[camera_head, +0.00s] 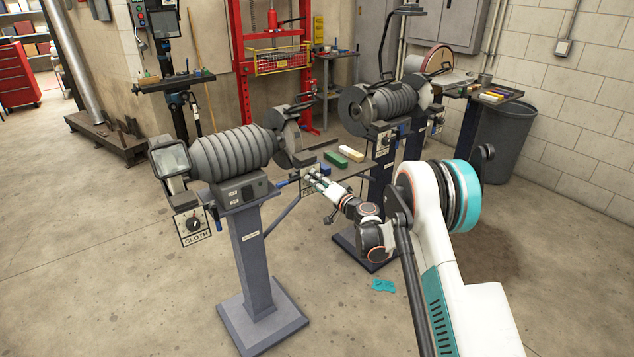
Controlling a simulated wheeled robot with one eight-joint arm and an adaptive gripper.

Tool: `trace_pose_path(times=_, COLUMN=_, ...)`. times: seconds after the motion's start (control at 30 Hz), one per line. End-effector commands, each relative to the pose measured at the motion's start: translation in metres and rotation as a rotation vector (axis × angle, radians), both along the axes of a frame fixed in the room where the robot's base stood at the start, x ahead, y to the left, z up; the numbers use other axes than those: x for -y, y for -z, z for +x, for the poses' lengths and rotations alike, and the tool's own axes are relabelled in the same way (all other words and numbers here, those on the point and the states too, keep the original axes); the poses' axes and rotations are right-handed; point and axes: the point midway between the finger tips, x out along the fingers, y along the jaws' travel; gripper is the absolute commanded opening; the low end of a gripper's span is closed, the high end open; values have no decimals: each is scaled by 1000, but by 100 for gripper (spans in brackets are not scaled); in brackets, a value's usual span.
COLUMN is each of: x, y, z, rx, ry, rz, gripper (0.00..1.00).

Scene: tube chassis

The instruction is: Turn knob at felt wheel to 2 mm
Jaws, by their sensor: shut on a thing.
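A near bench machine with a grey ribbed motor (232,152) stands on a grey pedestal (253,255). At its right end is a dark wheel guard (284,130). Below that, a white label plate (308,169) is partly covered by my gripper (314,178); its wording is too small and hidden to read fully. My gripper reaches in from the right and is shut at this plate, on the knob there. The knob itself, its pointer and most of its scale are hidden behind the fingers. My white and teal arm fills the right foreground.
A second knob (194,224) on a plate marked CLOTH hangs at the machine's left end. A small shelf (350,168) beside my gripper holds a green bar (335,159) and a cream bar (351,154). A second machine (392,100) stands close behind. Floor at left is clear.

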Motion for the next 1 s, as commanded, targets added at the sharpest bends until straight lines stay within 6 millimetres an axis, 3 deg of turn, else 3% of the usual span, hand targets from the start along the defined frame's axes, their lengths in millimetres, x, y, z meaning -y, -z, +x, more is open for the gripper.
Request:
trace_pose_path(times=0.7, x=-1, y=2, z=-1, rx=43, ry=-2, rz=-66, gripper=7)
trace_pose_path(times=0.73, x=-1, y=2, z=-1, rx=43, ry=-2, rz=-66, gripper=35)
trace_pose_path(times=0.8, x=-1, y=2, z=-1, rx=42, ry=-2, rz=-66, gripper=51)
trace_pose_path(times=1.0, x=0, y=1, z=-1, rx=43, ry=-1, rz=-64, gripper=51)
